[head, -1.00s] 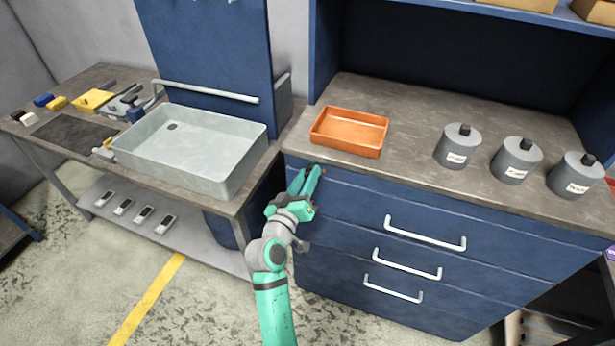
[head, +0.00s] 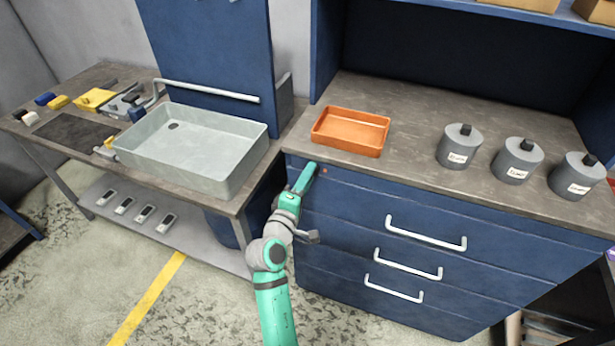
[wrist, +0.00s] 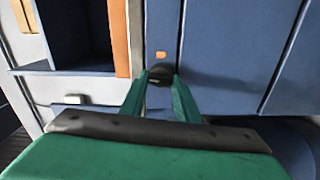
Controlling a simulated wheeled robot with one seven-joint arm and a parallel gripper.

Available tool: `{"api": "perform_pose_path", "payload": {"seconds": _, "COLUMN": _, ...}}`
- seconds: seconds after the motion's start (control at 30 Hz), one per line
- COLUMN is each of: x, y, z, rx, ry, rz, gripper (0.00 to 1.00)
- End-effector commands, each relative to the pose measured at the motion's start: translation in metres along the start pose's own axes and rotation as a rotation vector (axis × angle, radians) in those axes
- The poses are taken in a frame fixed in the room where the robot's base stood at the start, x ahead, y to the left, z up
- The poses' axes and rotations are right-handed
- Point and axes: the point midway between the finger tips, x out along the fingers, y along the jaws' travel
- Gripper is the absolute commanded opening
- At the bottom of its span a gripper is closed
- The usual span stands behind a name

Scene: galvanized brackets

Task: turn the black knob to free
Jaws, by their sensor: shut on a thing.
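The black knob (wrist: 159,72) is on the blue front of the drawer unit, near its upper left corner. It shows as a dark round shape between my fingers in the wrist view; in the head view my gripper hides it. My gripper (wrist: 160,84) is shut on the knob, one green finger on each side. In the head view my gripper (head: 311,168) reaches up to the panel just below the worktop edge. A small orange mark (wrist: 160,55) sits beside the knob on the panel. The knob's pointing direction cannot be made out.
An orange tray (head: 318,138) stands on the worktop above the knob, with several grey canisters (head: 458,148) to the right. Drawer handles (head: 425,234) stick out lower right. A grey basin (head: 222,182) is on the bench at left.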

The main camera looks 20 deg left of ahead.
Motion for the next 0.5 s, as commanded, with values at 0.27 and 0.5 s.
{"api": "perform_pose_path", "payload": {"seconds": 0.27, "x": -0.0008, "y": -0.0016, "z": -0.0020, "rx": -0.104, "ry": 0.004, "rz": -0.002, "gripper": 0.06}}
{"api": "perform_pose_path", "payload": {"seconds": 0.5, "x": -0.0009, "y": -0.0018, "z": -0.0022, "rx": -0.130, "ry": 0.005, "rz": -0.002, "gripper": 0.07}}
